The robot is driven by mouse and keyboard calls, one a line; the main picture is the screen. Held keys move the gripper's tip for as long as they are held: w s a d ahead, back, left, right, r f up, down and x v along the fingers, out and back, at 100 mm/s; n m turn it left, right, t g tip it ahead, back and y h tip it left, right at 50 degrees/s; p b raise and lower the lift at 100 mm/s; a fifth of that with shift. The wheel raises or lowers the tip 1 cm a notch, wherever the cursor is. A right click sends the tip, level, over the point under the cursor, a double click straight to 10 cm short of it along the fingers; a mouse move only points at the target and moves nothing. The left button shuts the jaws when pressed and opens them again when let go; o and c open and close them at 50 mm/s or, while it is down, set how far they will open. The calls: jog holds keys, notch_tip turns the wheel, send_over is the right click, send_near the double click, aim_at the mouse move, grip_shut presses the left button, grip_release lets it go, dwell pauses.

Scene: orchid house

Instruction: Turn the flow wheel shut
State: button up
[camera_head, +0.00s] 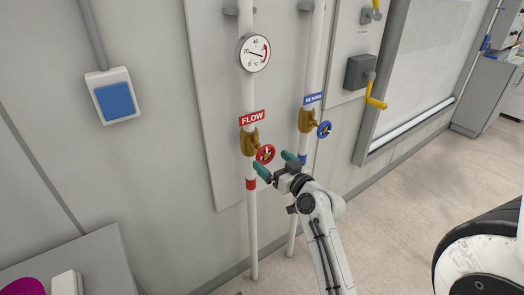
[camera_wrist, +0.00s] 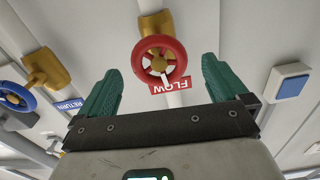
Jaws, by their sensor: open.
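The red flow wheel (camera_head: 265,153) sits on a brass valve (camera_head: 249,140) on the left white pipe, under the red FLOW label (camera_head: 253,118). In the wrist view the flow wheel (camera_wrist: 159,61) shows upside down, between and beyond my fingertips. My gripper (camera_head: 273,162) is open, with its two green fingers apart just below and in front of the wheel. The fingers (camera_wrist: 158,75) appear either side of the wheel in the wrist view. I cannot tell whether they touch it; nothing is held.
The blue return wheel (camera_head: 324,129) is on the right pipe, close beside. A round thermometer (camera_head: 253,52) is above the flow valve. A grey box with a yellow handle (camera_head: 375,95) is further right. A blue wall switch (camera_head: 114,98) is at left.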

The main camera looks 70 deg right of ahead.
aim_at(267, 156)
jog(key=p+x, duration=0.1)
jog(key=x, duration=0.4)
jog(key=shift+w+d, duration=0.25)
jog(key=c, duration=1)
jog(key=shift+m, duration=0.6)
jog(key=o, duration=1)
jog(key=b+v, duration=0.2)
jog(key=v, duration=0.9)
